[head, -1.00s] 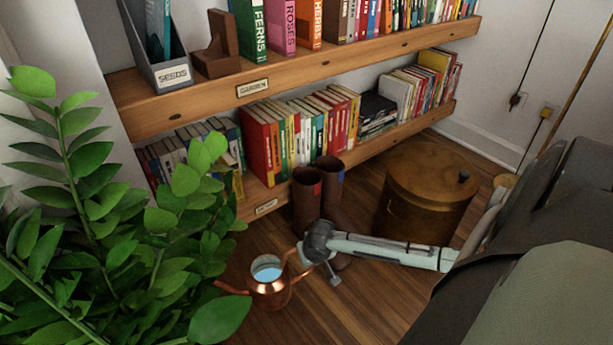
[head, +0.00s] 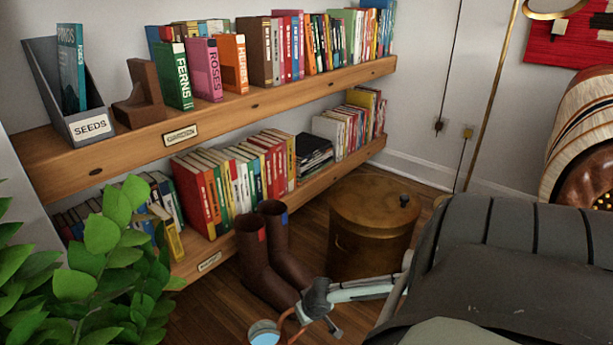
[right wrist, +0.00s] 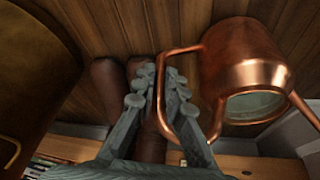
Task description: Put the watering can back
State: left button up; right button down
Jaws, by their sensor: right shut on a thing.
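The copper watering can (head: 265,335) is at the bottom edge of the head view, mostly cut off, with pale blue showing in its round opening. In the right wrist view its shiny body (right wrist: 245,60) is on the right, above the wooden floor. My right gripper (head: 309,311) is shut on the can's looped handle. In the right wrist view the fingers (right wrist: 163,95) lie on both sides of the handle (right wrist: 161,78). I cannot tell how high the can is above the floor. My left gripper is not in view.
Brown boots (head: 262,272) stand just beyond my right gripper, with a round lidded bin (head: 370,220) to their right. A leafy plant (head: 95,275) fills the lower left. Two wooden shelves (head: 215,122) of books run along the wall; a grey SEEDS box (head: 72,105) stands on the upper one.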

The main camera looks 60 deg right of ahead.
jog(key=shift+w+f, duration=0.15)
jog(key=shift+f, duration=0.4)
jog(key=c, duration=2)
grip_release()
jog(key=shift+f, duration=0.15)
jog(key=o, duration=0.4)
